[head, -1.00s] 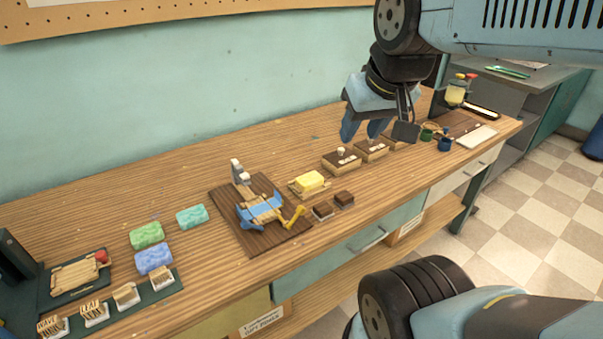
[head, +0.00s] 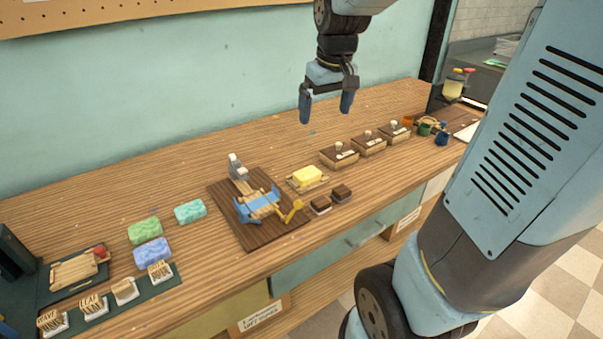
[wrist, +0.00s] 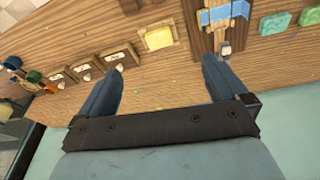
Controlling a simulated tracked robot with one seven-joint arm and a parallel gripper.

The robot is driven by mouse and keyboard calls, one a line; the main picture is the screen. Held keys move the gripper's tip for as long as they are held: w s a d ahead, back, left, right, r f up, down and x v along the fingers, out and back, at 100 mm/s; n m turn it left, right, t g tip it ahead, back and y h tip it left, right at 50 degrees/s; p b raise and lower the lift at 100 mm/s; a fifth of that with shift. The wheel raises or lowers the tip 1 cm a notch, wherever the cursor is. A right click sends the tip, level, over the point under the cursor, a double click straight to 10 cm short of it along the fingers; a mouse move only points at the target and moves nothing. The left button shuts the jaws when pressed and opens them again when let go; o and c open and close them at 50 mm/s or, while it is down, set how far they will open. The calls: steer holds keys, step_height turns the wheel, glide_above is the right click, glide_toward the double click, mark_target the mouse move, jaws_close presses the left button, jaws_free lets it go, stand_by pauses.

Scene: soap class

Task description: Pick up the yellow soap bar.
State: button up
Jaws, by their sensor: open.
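The yellow soap bar (head: 308,174) sits on a small wooden dish (head: 290,185) near the middle of the workbench. It also shows at the top of the wrist view (wrist: 158,39). My gripper (head: 325,118) is open and empty, pointing down well above the bench, behind and slightly right of the soap in the head view. In the wrist view the two blue fingers (wrist: 162,75) are wide apart, and the soap shows beyond their tips. Nothing hides the soap.
A dark board with a blue and wood cutting device (head: 262,205) stands just left of the soap. Two small brown blocks (head: 331,199) lie in front of it. Several wooden boxes (head: 369,145) stand to the right. Green (head: 145,231), teal (head: 190,212) and blue (head: 152,253) bars lie left.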

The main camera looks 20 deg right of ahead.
mark_target(307, 173)
steer(key=w+f+n+g, duration=0.2)
steer(key=w+f+g, duration=0.1)
steer(key=w+f, duration=0.9)
step_height(307, 173, down, 14)
steer(key=shift+w+f, duration=0.1)
steer(key=shift+w, duration=0.05)
steer(key=shift+c, duration=0.4)
steer(key=c, duration=0.8)
steer(key=shift+c, duration=0.2)
